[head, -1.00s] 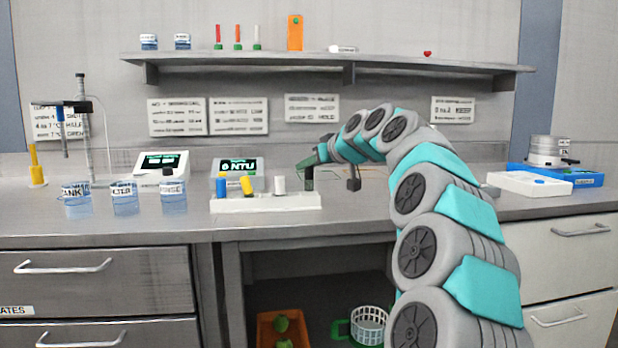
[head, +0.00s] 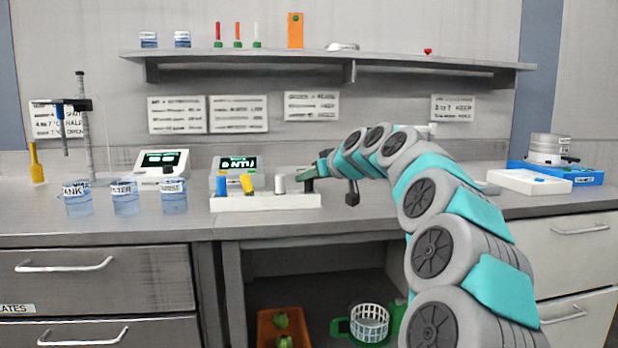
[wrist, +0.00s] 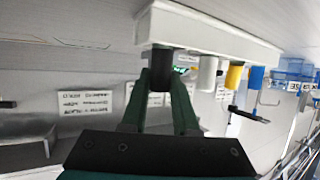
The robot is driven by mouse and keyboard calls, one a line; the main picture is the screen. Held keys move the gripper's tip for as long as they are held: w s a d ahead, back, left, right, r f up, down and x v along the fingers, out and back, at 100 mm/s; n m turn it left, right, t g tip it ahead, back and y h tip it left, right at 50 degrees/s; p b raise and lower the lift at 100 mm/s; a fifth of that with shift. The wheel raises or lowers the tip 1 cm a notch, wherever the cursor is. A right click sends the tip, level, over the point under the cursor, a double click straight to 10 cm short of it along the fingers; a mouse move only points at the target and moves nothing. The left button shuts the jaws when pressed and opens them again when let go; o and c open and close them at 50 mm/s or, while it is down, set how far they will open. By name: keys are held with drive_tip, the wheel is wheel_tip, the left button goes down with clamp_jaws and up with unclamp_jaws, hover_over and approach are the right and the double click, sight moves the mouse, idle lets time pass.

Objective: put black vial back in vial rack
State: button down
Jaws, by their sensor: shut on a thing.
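The white vial rack (head: 265,203) stands near the front of the bench. It also shows in the wrist view (wrist: 225,38), turned over by the camera's angle. My gripper (wrist: 161,88) is shut on the black vial (wrist: 161,62). The vial is at the end of the rack beside the white vial (wrist: 207,72), and its far end meets the rack's top. In the head view the black vial (head: 308,184) looks upright at the rack's right end. How deep it sits is hidden.
Labelled beakers (head: 125,198) stand left of the rack. A meter with a screen (head: 238,168) is close behind it. A white and blue tray (head: 530,181) lies at the right. A shelf (head: 330,58) runs above. The bench front left of my arm is clear.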

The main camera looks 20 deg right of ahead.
drive_tip(key=c, duration=0.7)
unclamp_jaws()
drive_tip(key=shift+s+r, duration=0.1)
drive_tip(key=shift+r, duration=0.05)
drive_tip(key=b+v, duration=0.2)
drive_tip(key=v, duration=1)
drive_tip(key=s+a+f+n+g+y, duration=0.1)
drive_tip(key=s+a+f+g, duration=0.4)
drive_tip(key=a+f, duration=0.55)
drive_tip(key=s+a+f+g, duration=0.3)
drive_tip(key=s+a+f, duration=0.5)
drive_tip(key=a, duration=0.4)
drive_tip(key=s+f+m+g+h, duration=0.1)
drive_tip(key=s+f+g, duration=0.1)
drive_tip(key=s+f, duration=0.5)
drive_tip(key=s+f+m+g+h, duration=0.1)
drive_tip(key=s+f+g, duration=0.1)
drive_tip(key=s+f, duration=0.5)
drive_tip(key=s+f+m+g+h, duration=0.1)
drive_tip(key=s+f+g, duration=0.2)
drive_tip(key=s+f, duration=0.5)
drive_tip(key=shift+s, duration=2.85)
